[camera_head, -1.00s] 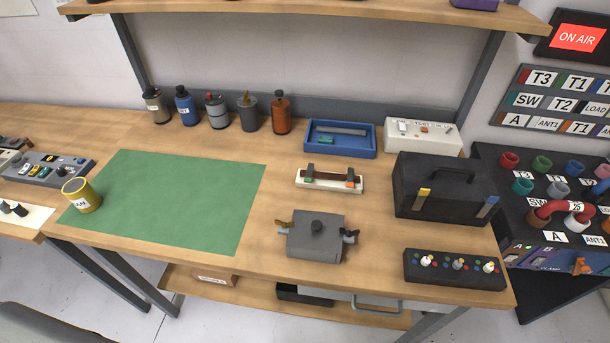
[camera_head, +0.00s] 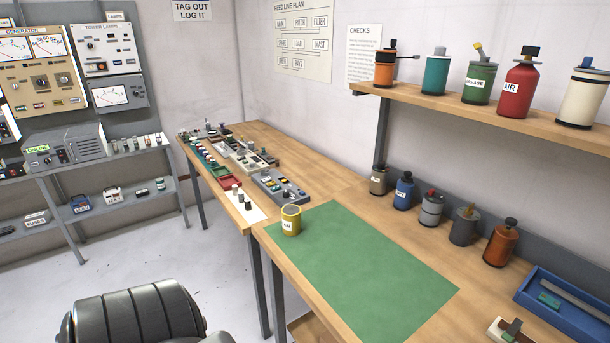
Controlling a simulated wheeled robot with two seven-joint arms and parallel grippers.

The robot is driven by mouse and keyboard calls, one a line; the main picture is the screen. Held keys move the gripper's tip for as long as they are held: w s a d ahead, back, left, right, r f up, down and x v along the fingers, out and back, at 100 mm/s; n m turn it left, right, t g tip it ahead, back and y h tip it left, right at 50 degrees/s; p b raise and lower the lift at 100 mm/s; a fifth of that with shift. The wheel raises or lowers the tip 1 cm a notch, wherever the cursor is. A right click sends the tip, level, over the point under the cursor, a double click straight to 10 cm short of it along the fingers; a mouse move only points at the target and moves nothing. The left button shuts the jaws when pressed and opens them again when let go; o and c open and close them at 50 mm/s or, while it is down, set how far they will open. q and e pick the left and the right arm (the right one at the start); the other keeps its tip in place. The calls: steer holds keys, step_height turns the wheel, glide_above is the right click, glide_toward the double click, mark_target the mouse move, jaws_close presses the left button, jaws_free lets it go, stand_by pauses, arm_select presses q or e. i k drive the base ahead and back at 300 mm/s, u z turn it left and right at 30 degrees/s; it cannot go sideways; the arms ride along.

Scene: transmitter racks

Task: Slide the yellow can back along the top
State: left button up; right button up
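Neither of my grippers shows in the head view.
A black chair (camera_head: 135,315) stands in front. A shelf (camera_head: 480,106) overhangs the right.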

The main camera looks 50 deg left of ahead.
mark_target(291, 214)
steer(key=u, duration=2.75)
steer(key=k, duration=1.35)
steer(key=u, duration=1.25)
steer(key=i, duration=1.8)
steer(key=z, duration=1.05)
steer(key=i, duration=0.95)
steer(key=z, duration=1.1)
steer(key=i, duration=0.15)
steer(key=z, duration=0.2)
